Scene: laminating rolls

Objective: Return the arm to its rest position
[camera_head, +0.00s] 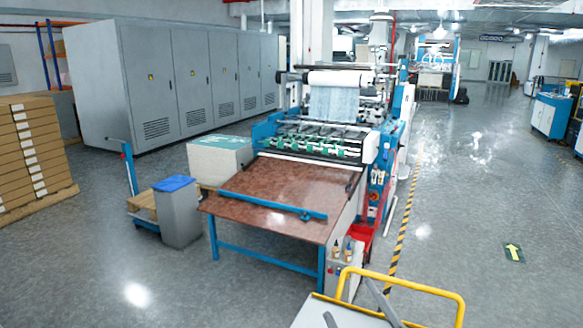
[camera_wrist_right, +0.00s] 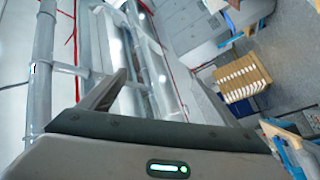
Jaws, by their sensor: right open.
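My right gripper (camera_head: 347,298) shows at the bottom edge of the head view as two grey fingers, apart, with nothing visible between them. It is in front of the white top of a cart with a yellow rail. My left gripper is in neither view.
The yellow-railed cart (camera_head: 440,276) stands close in front. Beyond it is the laminating machine with a brown table (camera_head: 285,185). A grey bin with a blue lid (camera_head: 180,215), stacked boxes (camera_head: 25,150) and grey cabinets (camera_head: 150,90) stand left. The right floor is mostly clear.

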